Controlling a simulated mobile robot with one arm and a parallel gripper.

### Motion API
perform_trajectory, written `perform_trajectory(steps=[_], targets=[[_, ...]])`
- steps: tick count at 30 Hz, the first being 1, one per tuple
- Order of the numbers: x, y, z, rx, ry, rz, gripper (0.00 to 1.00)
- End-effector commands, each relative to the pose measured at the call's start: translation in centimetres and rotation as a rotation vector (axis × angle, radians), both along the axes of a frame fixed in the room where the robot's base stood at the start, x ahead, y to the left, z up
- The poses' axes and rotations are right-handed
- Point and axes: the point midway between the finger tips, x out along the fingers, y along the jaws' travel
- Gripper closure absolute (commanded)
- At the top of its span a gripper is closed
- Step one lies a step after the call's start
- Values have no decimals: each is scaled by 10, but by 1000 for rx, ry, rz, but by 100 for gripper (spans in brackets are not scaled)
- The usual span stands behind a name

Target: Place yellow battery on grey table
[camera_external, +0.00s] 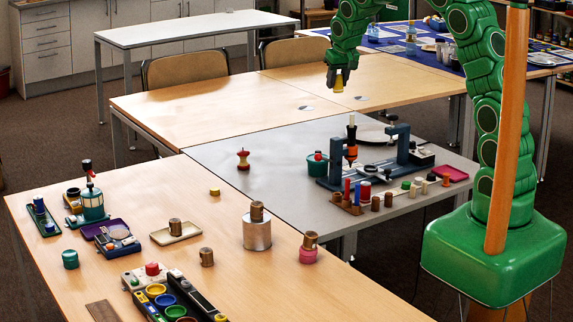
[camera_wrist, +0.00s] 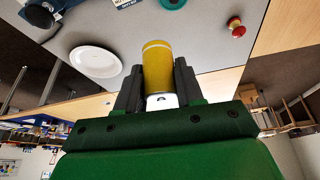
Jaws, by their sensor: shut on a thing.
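My gripper (camera_external: 338,88) is shut on the yellow battery (camera_external: 338,82), holding it in the air above the wooden tables near the far edge of the grey table. The wrist view shows the yellow battery (camera_wrist: 157,68) between the two dark fingers of my gripper (camera_wrist: 158,85), with its pale end toward the palm. The grey table (camera_external: 225,155) stands in the middle, lower than the battery. In the wrist view the grey table (camera_wrist: 200,45) shows beyond the battery.
The near wooden table (camera_external: 330,290) is crowded.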

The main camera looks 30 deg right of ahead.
Motion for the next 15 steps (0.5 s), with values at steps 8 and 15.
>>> perform_trajectory(steps=[8, 15], targets=[[10, 1, 54, -3, -7, -124, 100], [8, -3, 61, -3, -3, -140, 100]])
